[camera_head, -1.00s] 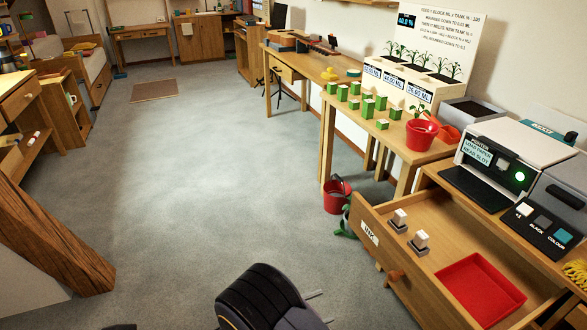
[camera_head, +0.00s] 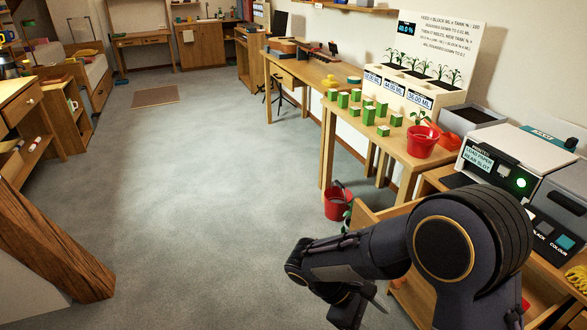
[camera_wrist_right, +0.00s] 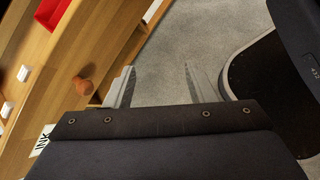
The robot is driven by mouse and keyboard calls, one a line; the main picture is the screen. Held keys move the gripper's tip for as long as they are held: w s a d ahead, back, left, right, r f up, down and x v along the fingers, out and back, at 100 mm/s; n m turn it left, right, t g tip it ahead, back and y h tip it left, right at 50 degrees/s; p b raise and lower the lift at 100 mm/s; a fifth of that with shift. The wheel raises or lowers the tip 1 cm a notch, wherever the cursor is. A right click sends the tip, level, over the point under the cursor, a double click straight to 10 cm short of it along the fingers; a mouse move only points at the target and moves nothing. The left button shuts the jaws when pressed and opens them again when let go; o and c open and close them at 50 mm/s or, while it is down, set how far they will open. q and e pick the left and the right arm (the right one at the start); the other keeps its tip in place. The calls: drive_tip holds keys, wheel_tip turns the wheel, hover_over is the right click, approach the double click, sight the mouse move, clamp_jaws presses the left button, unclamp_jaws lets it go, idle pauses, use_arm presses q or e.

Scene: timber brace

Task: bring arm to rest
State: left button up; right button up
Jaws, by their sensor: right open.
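My right arm (camera_head: 440,245) reaches across the lower right of the head view, bent, with its wrist toward the left. My right gripper (camera_wrist_right: 158,78) shows in the right wrist view with its two fingers apart and nothing between them, over grey floor. It is beside the front of an open wooden drawer (camera_wrist_right: 60,95) with a round knob (camera_wrist_right: 82,88). In the head view the arm hides most of this drawer. My left gripper is not in view.
A red bucket (camera_head: 338,203) is on the floor by the table with green blocks (camera_head: 369,115). A timber beam (camera_head: 50,245) leans at left. The middle floor is clear.

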drive_tip(key=s+d+r+m+t+y, duration=0.4)
drive_tip(key=s+r+m+t+y, duration=0.5)
drive_tip(key=s+m+y, duration=0.35)
wheel_tip(320, 180, up, 20)
drive_tip(key=g+p, duration=0.1)
drive_tip(key=p, duration=1.7)
drive_tip(key=shift+s+f, duration=0.15)
drive_tip(key=shift+s, duration=0.15)
